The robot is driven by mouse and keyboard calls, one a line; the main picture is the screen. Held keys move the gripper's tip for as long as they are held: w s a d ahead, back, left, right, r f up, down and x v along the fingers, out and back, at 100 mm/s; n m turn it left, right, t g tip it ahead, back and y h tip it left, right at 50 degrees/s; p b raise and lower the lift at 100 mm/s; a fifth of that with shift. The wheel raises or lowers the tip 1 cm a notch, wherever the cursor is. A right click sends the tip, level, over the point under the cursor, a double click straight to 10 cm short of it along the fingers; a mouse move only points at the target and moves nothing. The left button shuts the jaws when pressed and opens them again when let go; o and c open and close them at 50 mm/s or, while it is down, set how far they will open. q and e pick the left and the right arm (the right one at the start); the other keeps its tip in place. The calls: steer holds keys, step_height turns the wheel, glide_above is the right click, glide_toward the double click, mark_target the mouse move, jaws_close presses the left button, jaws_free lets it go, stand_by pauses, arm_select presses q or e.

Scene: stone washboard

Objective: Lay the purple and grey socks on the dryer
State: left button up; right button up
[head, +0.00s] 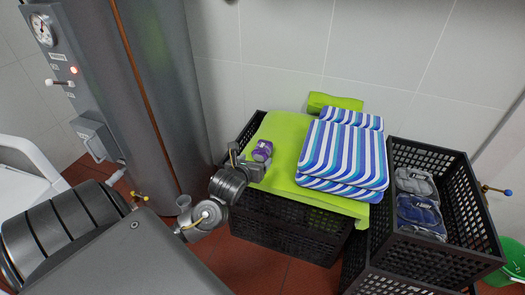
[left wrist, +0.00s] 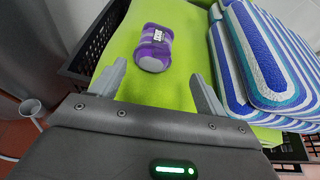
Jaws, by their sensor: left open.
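The purple sock bundle (head: 262,151), rolled with a pale label, lies on a green towel on top of a black crate. In the left wrist view, the purple sock bundle (left wrist: 153,47) lies just beyond the fingertips, between their lines. My left gripper (head: 246,163) is open and empty beside it; both fingers show in the left wrist view (left wrist: 158,82). The grey socks (head: 415,184) lie folded in the black crate at right, behind a dark blue pair. A white appliance (head: 25,185) is partly seen at the left edge; I cannot tell whether it is the dryer. My right gripper is out of view.
Striped folded towels (head: 343,155) lie on the green towel (head: 285,130), right of the purple bundle. The open black crate (head: 458,190) has high walls. Dark blue socks (head: 420,215) lie inside it. A tall grey boiler (head: 150,90) stands left; a green bucket (head: 513,257) is at right.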

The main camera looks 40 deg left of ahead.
mark_target(260, 155)
arm_select(q)
steer(key=shift+a+m, duration=0.15)
steer(key=shift+m, duration=0.45)
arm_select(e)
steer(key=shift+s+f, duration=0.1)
arm_select(q)
steer(key=shift+b+x, duration=0.55)
steer(key=shift+x, duration=2.3)
steer(key=x, duration=0.4)
steer(key=shift+w+a+f+b, duration=0.2)
steer(key=shift+w+a+b, duration=0.05)
steer(key=shift+a+b, duration=0.15)
steer(key=shift+w, duration=0.15)
steer(key=c, duration=1.2)
steer(key=shift+o, duration=0.2)
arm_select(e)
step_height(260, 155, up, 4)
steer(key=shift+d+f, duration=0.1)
